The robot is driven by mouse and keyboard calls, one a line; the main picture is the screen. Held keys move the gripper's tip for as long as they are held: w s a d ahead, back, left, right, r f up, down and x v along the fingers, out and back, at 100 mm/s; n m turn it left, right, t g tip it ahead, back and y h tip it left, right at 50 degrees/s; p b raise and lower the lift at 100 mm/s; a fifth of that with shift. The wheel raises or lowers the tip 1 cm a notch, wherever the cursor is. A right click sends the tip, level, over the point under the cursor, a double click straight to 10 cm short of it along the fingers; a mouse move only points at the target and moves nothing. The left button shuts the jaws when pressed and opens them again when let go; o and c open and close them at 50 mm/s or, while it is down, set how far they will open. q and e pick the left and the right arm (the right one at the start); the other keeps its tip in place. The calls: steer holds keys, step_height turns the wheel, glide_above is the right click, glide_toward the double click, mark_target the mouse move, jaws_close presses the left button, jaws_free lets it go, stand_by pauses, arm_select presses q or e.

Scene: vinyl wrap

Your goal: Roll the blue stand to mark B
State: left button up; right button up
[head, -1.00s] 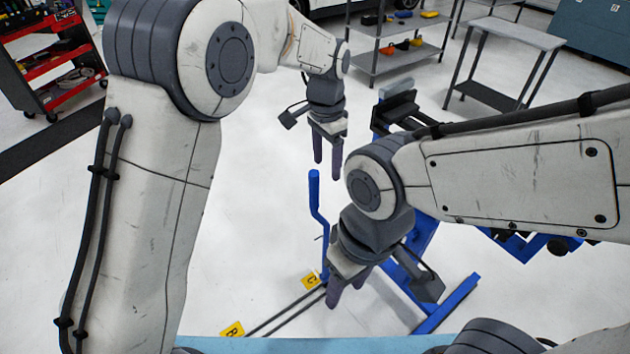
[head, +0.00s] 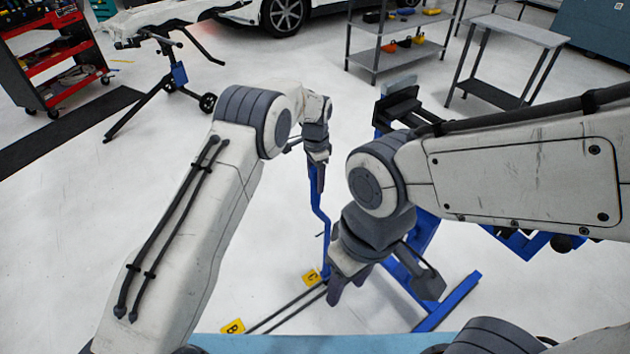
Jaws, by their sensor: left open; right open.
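The blue stand (head: 452,302) is on the floor at centre right, with blue legs and a bent blue upright bar (head: 320,232) at its left. My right arm hides much of its middle. A yellow mark B (head: 232,327) lies on the floor at lower left, and a yellow mark C (head: 311,277) lies near the foot of the bar. My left gripper (head: 319,188) is open at the top of the bar, seen edge-on; whether the bar is between its fingers cannot be told. My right gripper (head: 338,300) is open and empty in front of the stand.
Two dark lines (head: 285,310) run along the floor near B and C. A black stand (head: 165,75) bearing a white panel and a red tool cart (head: 50,60) stand at upper left. Grey shelves (head: 375,60) and a grey table (head: 515,32) are behind.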

arm_select(q)
steer(key=shift+f, duration=0.85)
jaws_close()
steer(key=shift+s, duration=0.15)
stand_by(0.7)
